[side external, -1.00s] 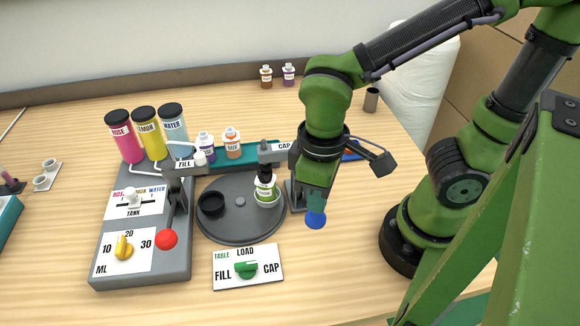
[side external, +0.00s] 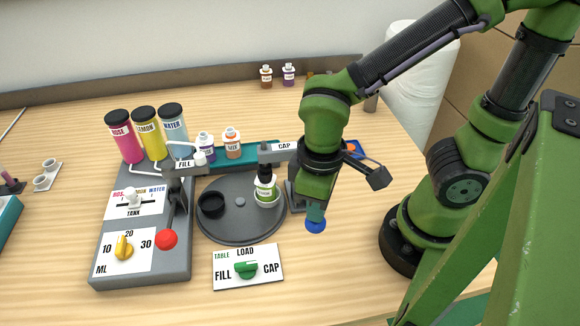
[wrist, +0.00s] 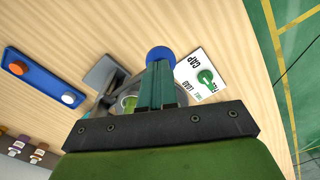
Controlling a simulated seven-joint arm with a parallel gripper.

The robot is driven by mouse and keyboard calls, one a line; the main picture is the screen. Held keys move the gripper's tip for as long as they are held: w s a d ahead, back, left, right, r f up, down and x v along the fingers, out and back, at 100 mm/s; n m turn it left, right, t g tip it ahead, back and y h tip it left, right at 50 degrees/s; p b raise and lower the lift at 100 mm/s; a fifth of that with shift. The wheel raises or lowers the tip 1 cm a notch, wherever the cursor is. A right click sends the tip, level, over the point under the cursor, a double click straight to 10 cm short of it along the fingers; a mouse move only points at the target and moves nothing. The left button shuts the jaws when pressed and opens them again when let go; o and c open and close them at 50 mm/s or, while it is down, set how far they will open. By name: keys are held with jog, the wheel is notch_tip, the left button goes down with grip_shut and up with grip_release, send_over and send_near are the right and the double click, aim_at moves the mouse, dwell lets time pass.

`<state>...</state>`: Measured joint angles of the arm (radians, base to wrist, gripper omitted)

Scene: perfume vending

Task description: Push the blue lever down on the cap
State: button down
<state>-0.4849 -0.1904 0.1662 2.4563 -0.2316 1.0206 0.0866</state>
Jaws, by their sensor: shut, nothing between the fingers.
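The blue lever's round knob (side external: 315,226) is low at the right of the cap station (side external: 278,151), near table height. My gripper (side external: 316,212) is shut and empty, pointing down with its tips at the top of the knob, apparently touching it. In the wrist view the knob (wrist: 160,55) shows just beyond the shut fingertips (wrist: 158,68). My gripper hides most of the lever's arm. A bottle with green liquid (side external: 266,190) and a dark top stands on the round turntable (side external: 240,232), under the cap head.
The red lever knob (side external: 166,239) and the dosing panel are at the left. The table-selector card (side external: 232,282) lies in front of the turntable. A blue tray (side external: 358,147) is behind my gripper. Bare wood lies in front and to the right of the knob.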

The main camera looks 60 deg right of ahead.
jog(key=shift+f, duration=1.3)
jog(key=shift+r, duration=4.05)
jog(key=shift+w+a, duration=0.15)
jog(key=shift+w, duration=0.1)
jog(key=w+d+r+m+t+y, duration=0.2)
jog(key=w+d+r+m+t, duration=0.3)
jog(key=d, duration=0.6)
notch_tip(320, 180, up, 2)
jog(key=shift+w+r+m+t, duration=0.1)
jog(key=shift+w+m+t, duration=0.1)
jog(key=shift+m+t, duration=0.85)
